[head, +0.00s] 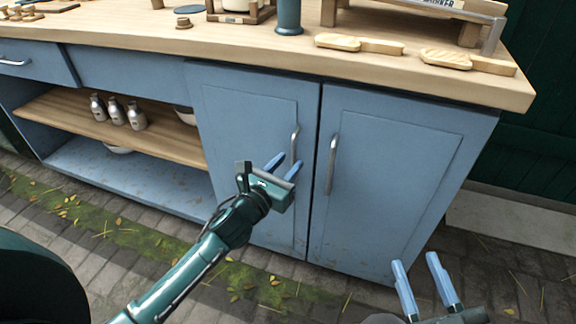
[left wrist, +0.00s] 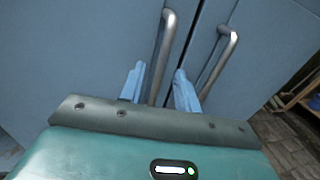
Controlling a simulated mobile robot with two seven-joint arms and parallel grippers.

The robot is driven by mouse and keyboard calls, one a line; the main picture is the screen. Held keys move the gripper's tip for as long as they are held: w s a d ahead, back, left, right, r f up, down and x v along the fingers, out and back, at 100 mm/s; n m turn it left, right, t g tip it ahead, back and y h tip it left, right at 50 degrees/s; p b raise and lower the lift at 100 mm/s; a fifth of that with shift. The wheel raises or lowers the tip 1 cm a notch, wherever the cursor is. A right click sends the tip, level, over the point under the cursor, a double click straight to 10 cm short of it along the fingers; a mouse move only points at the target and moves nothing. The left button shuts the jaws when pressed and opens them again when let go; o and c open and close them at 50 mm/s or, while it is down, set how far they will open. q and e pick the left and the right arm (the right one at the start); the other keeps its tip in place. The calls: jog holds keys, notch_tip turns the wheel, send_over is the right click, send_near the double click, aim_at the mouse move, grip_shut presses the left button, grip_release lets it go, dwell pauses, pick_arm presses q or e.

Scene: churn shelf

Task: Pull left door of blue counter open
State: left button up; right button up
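The blue counter has a closed left door (head: 240,110) and a closed right door (head: 400,165), each with a vertical metal handle near the middle gap. The left door's handle (head: 295,143) also shows in the left wrist view (left wrist: 166,45). My left gripper (head: 284,166) is in front of the left door at this handle. It is open, and in the left wrist view the lower part of the handle lies between its two fingers (left wrist: 160,88); I cannot tell whether they touch it. My right gripper (head: 426,285) is open and empty, low in front of the right door.
The wooden countertop (head: 170,45) holds wooden boards (head: 358,44), a blue cylinder (head: 288,16) and a crate. The right door's handle (head: 332,165) is close beside the left one. Open shelves (head: 70,120) with several bottles are at left. The paved floor in front is clear.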

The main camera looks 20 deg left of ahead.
pick_arm(q)
jog(key=shift+w+d, duration=0.1)
jog(key=shift+w, duration=0.35)
grip_shut()
dwell(0.4)
